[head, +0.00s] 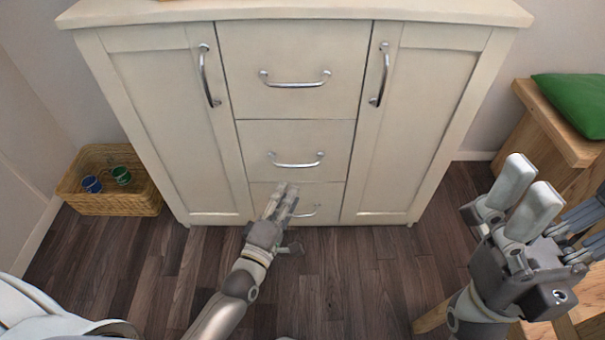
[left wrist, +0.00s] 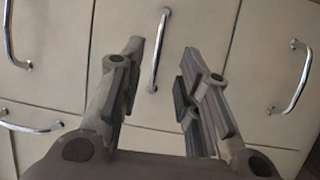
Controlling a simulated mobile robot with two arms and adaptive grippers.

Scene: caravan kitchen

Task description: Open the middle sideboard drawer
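The cream sideboard has three stacked drawers in its centre. The middle drawer (head: 295,137) is shut, with a curved metal handle (head: 296,164). My left gripper (head: 284,199) shows in front of the bottom drawer, just below that handle in the head view. In the left wrist view, its two fingers (left wrist: 163,85) are open and empty. The middle drawer's handle (left wrist: 160,48) appears in the gap between them, beyond the fingertips; I see no contact. My right gripper (head: 548,205) is open and empty at the right, away from the sideboard.
The top drawer (head: 292,55) and bottom drawer (head: 262,190) are shut. Shut doors with upright handles flank them. A wicker basket (head: 115,205) with cups stands on the floor at left. A wooden bench (head: 535,125) with a green cushion (head: 575,100) is at right.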

